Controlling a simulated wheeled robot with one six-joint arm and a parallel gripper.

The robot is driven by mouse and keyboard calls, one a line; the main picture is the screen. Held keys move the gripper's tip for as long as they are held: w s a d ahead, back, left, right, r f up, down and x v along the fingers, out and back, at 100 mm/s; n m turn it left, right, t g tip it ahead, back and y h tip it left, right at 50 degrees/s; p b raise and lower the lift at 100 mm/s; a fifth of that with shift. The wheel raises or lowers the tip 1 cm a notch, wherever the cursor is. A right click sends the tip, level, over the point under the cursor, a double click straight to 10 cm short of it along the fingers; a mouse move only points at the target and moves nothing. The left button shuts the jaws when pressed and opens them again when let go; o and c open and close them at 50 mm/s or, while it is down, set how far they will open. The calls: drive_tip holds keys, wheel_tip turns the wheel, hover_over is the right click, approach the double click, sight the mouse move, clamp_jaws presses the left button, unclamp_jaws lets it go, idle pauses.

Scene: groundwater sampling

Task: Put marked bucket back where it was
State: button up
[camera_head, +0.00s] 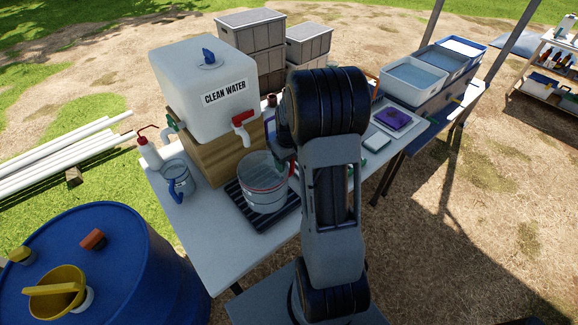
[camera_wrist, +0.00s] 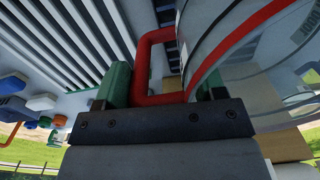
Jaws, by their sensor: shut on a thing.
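The marked bucket (camera_head: 264,190) is a clear vessel with a red line round it. In the head view it is over the black slatted tray (camera_head: 248,212), below the clean water tank's red tap; I cannot tell whether it rests on the tray. In the wrist view the bucket (camera_wrist: 235,45) fills the upper right, with its red band and dark markings. My gripper (camera_wrist: 163,78) is shut on the bucket's red handle (camera_wrist: 144,60), with green-padded fingers on either side. In the head view my arm hides most of the gripper and the handle.
The white clean water tank (camera_head: 195,90) stands on a wooden block (camera_head: 215,155) behind the bucket. A clear jug with a blue handle (camera_head: 178,180) is to the left. A purple item (camera_head: 394,118) and water-filled bins (camera_head: 412,78) are to the right. A blue barrel (camera_head: 110,265) stands front left.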

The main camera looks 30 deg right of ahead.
drive_tip(key=shift+w+d+f, duration=0.15)
drive_tip(key=shift+d+f, duration=0.15)
drive_tip(key=shift+f, duration=1.75)
drive_tip(key=o, duration=1.6)
